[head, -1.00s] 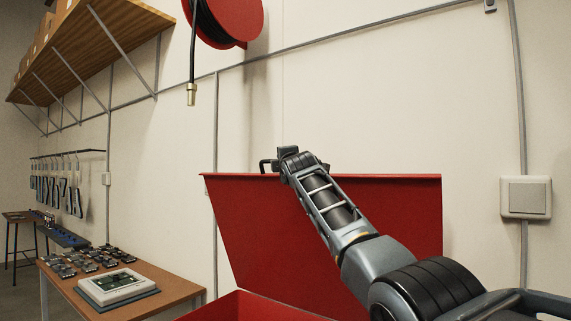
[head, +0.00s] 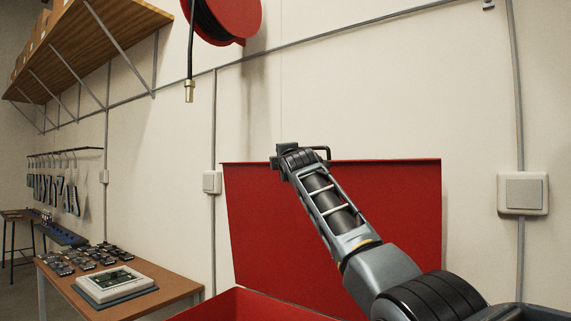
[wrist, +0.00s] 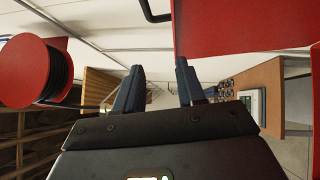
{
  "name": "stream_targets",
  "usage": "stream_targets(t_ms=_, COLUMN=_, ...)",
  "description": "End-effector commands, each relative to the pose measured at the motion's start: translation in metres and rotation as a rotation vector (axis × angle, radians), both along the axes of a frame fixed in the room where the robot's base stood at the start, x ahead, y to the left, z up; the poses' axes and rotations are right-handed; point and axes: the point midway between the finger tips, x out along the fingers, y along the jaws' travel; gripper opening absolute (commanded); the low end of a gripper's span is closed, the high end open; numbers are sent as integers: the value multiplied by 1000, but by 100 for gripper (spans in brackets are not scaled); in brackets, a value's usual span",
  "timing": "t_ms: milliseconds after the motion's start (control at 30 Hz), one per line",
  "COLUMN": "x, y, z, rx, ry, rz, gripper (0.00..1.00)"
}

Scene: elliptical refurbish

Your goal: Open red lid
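The red lid (head: 390,220) stands raised, nearly upright, behind the red box (head: 245,303) in the head view. A dark handle (head: 326,152) shows at its top edge, partly hidden by my arm. My gripper (head: 277,160) is at the lid's top edge, left of the visible part of the handle. In the wrist view my gripper (wrist: 158,78) is open, with nothing between its fingers. The red lid (wrist: 240,25) fills the upper right there, and the handle (wrist: 152,12) is above the fingers, apart from them.
A wooden table (head: 180,289) with a tablet-like device (head: 112,284) and small parts stands at the left. A red hose reel (head: 235,20) hangs on the wall, its hose end (head: 190,90) dangling. A shelf (head: 110,35) is at upper left. The wall is close behind the lid.

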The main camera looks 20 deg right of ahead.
Motion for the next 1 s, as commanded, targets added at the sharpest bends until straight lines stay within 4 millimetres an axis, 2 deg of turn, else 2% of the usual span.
stream_targets(t_ms=300, x=-37, y=6, z=-8, rx=-1, ry=-1, rz=2, gripper=39)
stream_targets(t_ms=500, x=-54, y=8, z=-9, rx=0, ry=0, rz=1, gripper=39)
stream_targets(t_ms=1000, x=-61, y=10, z=-9, rx=0, ry=2, rz=2, gripper=40)
